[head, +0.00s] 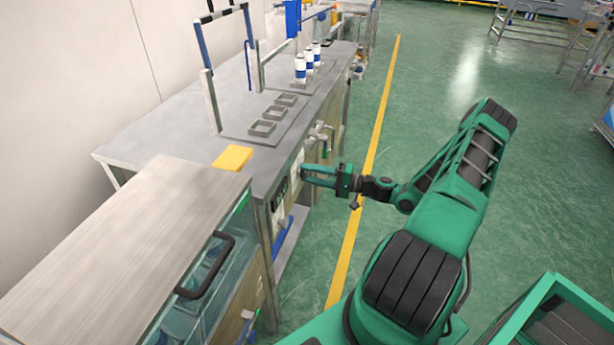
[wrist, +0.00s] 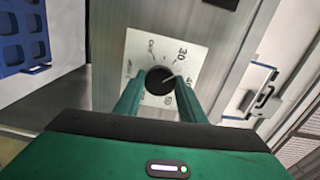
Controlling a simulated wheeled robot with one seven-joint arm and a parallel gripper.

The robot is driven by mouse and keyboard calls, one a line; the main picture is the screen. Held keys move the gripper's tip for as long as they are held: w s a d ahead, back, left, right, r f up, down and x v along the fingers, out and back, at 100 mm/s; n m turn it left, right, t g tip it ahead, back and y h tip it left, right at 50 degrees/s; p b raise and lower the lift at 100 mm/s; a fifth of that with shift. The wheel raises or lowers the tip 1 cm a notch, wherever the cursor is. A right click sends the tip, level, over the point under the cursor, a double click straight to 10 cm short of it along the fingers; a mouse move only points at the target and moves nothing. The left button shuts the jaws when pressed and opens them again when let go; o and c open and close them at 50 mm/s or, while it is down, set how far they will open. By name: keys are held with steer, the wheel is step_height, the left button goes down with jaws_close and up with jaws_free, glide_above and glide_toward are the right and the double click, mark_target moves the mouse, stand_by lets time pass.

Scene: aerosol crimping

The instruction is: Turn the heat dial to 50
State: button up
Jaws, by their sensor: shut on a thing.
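The heat dial (wrist: 160,81) is a round black knob on a white plate (wrist: 143,44) with printed numbers. Its pale pointer line points right and slightly up, roughly toward the mark that looks like 40. The 30 mark is above right; a mark below the knob is partly hidden and hard to read. My gripper (wrist: 159,84) has one green finger on each side of the knob and is shut on it. In the head view my gripper (head: 305,174) reaches the front panel of the grey bench, and the knob itself is hidden there.
A lidded cabinet (head: 110,240) with a black handle stands nearer. A white latch or handle (wrist: 247,100) is right of the dial. Green floor on the right is open.

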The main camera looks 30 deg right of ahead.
steer(key=m, duration=0.5)
steer(key=shift+d+f+m, duration=0.15)
steer(key=shift+d+m, duration=0.1)
steer(key=shift+m, duration=0.15)
steer(key=m, duration=0.9)
steer(key=shift+m, duration=2.9)
steer(key=shift+f, duration=0.1)
steer(key=shift+a, duration=0.1)
steer(key=o, duration=1)
steer(key=shift+o, duration=0.2)
